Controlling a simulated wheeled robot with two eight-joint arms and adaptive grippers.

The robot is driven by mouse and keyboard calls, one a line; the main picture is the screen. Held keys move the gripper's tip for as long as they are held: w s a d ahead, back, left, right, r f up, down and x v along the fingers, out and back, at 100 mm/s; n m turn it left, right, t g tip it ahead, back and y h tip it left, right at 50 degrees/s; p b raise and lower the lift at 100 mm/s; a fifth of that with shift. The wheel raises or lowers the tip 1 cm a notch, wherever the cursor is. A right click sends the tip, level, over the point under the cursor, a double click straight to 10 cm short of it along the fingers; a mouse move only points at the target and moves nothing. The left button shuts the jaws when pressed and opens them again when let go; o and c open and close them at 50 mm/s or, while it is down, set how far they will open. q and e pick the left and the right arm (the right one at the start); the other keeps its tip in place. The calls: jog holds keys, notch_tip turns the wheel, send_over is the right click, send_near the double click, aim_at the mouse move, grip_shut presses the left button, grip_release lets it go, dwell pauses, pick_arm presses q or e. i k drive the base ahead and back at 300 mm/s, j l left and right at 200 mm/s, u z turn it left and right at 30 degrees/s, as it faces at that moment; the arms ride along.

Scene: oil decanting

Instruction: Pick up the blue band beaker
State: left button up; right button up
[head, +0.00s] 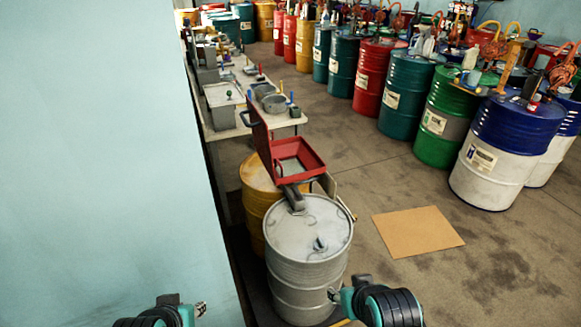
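I cannot pick out a blue band beaker with certainty. A small pale vessel with some blue on it (470,78) stands on top of a green drum at the right, too small to read clearly. My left gripper (201,308) is at the bottom edge, in front of the pale blue wall. My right gripper (334,295) is at the bottom, beside the front of a grey drum (300,275). Both are small and partly cut off, and their fingers cannot be read. I see nothing held in either.
A red open box (318,158) is above the grey drum, with a yellow drum (255,200) behind. A long table (212,135) with grey tubs runs along the wall (100,150). Drums line the right. A cardboard sheet (418,231) lies on otherwise clear floor.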

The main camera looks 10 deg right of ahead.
aim_at(230, 77)
jog(key=i+l+z, duration=0.2)
jog(key=l+z, duration=0.2)
jog(key=l, duration=0.25)
jog(key=i+l+z, duration=0.25)
jog(key=l+z, duration=0.15)
jog(key=l, duration=0.15)
jog(key=i+l+z, duration=1)
jog(key=i, duration=0.25)
jog(key=i+l+z, duration=0.2)
jog(key=i, duration=0.3)
jog(key=i+u, duration=0.6)
jog(key=u, duration=0.15)
jog(key=i+u, duration=0.4)
jog(key=i+j+u, duration=0.15)
jog(key=i+u, duration=0.25)
jog(key=i+j+u, duration=0.1)
jog(key=u, duration=0.3)
jog(key=i+l+u, duration=0.1)
jog(key=i+u, duration=0.3)
jog(key=i+j, duration=0.1)
jog(key=i, duration=1.9)
jog(key=i+u, duration=0.3)
jog(key=i, duration=0.15)
jog(key=i+u, duration=0.25)
jog(key=i, duration=0.2)
jog(key=i+l+u, duration=0.6)
jog(key=i, duration=0.25)
